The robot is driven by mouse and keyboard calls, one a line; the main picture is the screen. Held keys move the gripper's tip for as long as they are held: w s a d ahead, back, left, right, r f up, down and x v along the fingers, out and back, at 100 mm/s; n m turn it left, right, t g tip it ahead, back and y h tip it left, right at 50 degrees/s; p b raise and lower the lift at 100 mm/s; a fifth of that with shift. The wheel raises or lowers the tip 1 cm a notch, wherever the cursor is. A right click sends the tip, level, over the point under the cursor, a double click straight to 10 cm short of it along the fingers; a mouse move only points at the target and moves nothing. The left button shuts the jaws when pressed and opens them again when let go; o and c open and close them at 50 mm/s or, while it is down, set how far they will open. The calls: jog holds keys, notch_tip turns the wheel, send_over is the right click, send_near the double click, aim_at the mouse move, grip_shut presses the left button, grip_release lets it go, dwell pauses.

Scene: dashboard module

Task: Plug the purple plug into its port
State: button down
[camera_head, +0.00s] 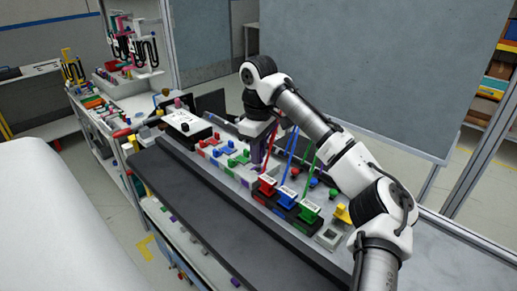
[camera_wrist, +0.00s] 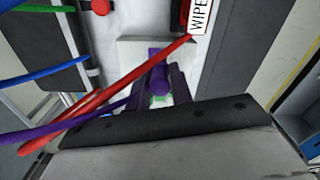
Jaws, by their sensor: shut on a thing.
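My gripper (camera_head: 257,138) points down over the left-middle part of the dashboard module and is shut on the purple plug (camera_head: 256,153). In the wrist view the purple plug (camera_wrist: 160,78) shows just beyond the dark edge of my gripper, with a purple cable (camera_wrist: 110,106) running off to the left. A light grey panel surface lies behind the plug. The purple port cannot be made out, and I cannot tell whether the plug touches the panel.
A red cable (camera_wrist: 135,73) crosses close to the purple plug in the wrist view. A yellow part (camera_head: 343,213) sits farther right. A dark ledge (camera_head: 215,206) runs along the front.

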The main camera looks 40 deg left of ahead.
jog(key=shift+f, duration=1.15)
dwell(0.9)
jog(key=shift+r, duration=0.85)
jog(key=shift+f+b, duration=0.35)
jog(key=shift+f, duration=0.65)
dwell(0.8)
jog(key=c, duration=1.2)
grip_release()
jog(key=shift+o, duration=0.2)
notch_tip(320, 180, up, 14)
jog(key=shift+f+b, duration=0.15)
jog(key=shift+b, duration=0.15)
